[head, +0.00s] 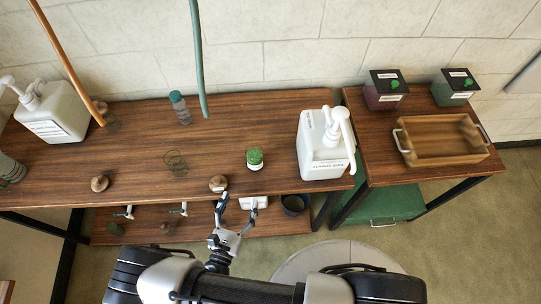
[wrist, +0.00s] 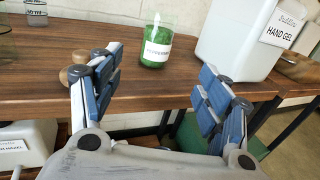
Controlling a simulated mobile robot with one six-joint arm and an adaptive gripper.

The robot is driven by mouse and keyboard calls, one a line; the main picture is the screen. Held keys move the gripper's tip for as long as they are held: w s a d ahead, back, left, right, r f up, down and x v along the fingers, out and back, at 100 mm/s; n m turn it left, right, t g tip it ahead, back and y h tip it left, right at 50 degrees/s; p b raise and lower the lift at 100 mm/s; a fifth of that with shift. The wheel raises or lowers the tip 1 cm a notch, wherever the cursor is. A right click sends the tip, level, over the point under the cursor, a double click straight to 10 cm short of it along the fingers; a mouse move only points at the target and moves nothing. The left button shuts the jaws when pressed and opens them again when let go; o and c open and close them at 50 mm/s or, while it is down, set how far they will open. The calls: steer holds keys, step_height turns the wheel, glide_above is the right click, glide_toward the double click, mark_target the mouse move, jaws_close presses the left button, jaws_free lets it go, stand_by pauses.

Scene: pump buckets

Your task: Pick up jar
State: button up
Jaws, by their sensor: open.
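The jar (head: 255,160) is a small clear container with green contents and a white label. It stands upright near the front edge of the wooden table (head: 135,150). In the wrist view the jar (wrist: 157,48) is straight ahead, between the lines of my two fingers but beyond their tips. My gripper (head: 237,206) is at the table's front edge, short of the jar. Its blue-padded fingers are spread wide with nothing between them, as the wrist view of my gripper (wrist: 159,72) shows. Gripper and jar are apart.
A large white pump container (head: 313,166) stands right of the jar. A round wooden knob-like piece (head: 218,183) sits at the front edge, near my left finger. A clear glass (head: 176,163) and a teal-capped bottle (head: 180,110) stand further left. A wooden tray (head: 440,158) is on the right table.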

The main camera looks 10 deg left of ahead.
mark_target(252, 166)
steer(key=shift+n+y, duration=0.4)
steer(key=shift+y, duration=0.1)
steer(key=w, duration=0.5)
steer(key=w+d+b, duration=0.1)
steer(key=w, duration=0.5)
steer(key=w+f+b, duration=0.1)
steer(key=w, duration=0.5)
steer(key=shift+d, duration=0.3)
steer(key=shift+c, duration=0.4)
steer(key=c, duration=1.3)
